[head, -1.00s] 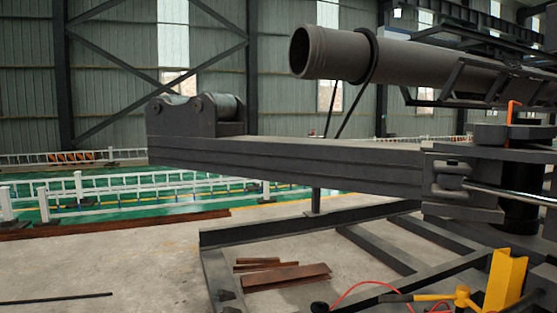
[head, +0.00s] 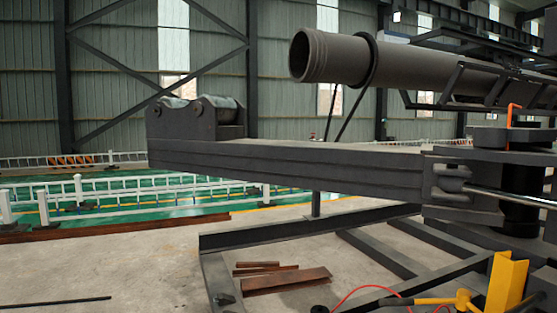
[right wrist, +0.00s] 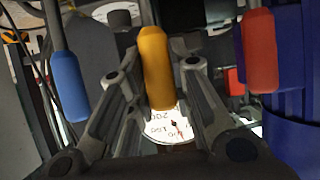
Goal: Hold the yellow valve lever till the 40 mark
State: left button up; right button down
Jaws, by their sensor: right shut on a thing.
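In the right wrist view, the yellow valve lever (right wrist: 156,65) stands upright between the fingers of my right gripper (right wrist: 155,75). The gripper is shut on it. A round white dial gauge (right wrist: 168,130) shows behind and below the lever, partly hidden by it and the fingers. Its figures appear upside down, with 200 and 150 readable. A thin red needle shows on the dial; I cannot tell its exact reading, and no 40 mark is readable. My left gripper is in neither view.
A blue lever (right wrist: 67,85) stands left of the yellow one and a red lever (right wrist: 260,50) right. The head view shows a large grey pipe (head: 345,57) above a steel beam (head: 290,165), a yellow bracket (head: 507,282), and rusty bars (head: 285,281) on the floor.

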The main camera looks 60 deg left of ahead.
jog(key=shift+s+f, duration=0.15)
jog(key=shift+s, duration=0.1)
jog(key=shift+t, duration=0.3)
jog(key=shift+s+t+b, duration=0.4)
jog(key=shift+s+b, duration=0.15)
jog(key=shift+b, duration=0.05)
